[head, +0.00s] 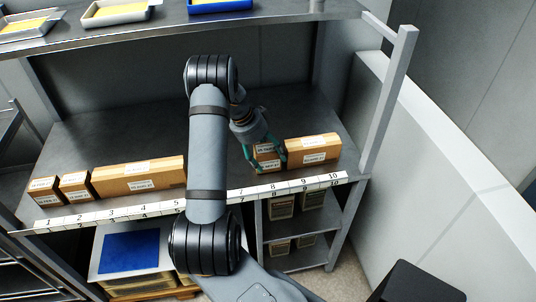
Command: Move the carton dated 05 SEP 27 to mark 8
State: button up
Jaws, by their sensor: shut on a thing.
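My gripper (265,157) has teal fingers and is shut on a small brown carton (267,162) with white labels. This carton is behind mark 8 (272,192) on the white number strip and close to the left end of a longer carton (313,150). I cannot tell whether it rests on the shelf or hangs just above it. Two small cartons (43,190) (75,187) and a long carton (140,177) stand to the left, behind the lower marks. The dates on the labels are too small to read surely.
The metal shelf (110,125) is bare behind the cartons. My arm hides its front middle part, around marks 5 and 6. An upper shelf (170,33) with trays overhangs the back. A post (388,95) stands at the right end. Containers (281,207) sit below.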

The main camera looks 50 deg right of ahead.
jog(key=shift+f+b, duration=0.15)
jog(key=shift+b, duration=0.2)
jog(key=o, duration=1.2)
jog(key=shift+o, duration=0.3)
jog(key=shift+r, duration=0.2)
jog(key=shift+r+p, duration=0.2)
jog(key=shift+p, duration=0.2)
jog(key=b+v, duration=0.2)
jog(key=v, duration=0.9)
jog(key=shift+a+r, duration=0.2)
jog(key=shift+r, duration=0.1)
jog(key=shift+w+f, duration=0.1)
jog(key=shift+w, duration=0.05)
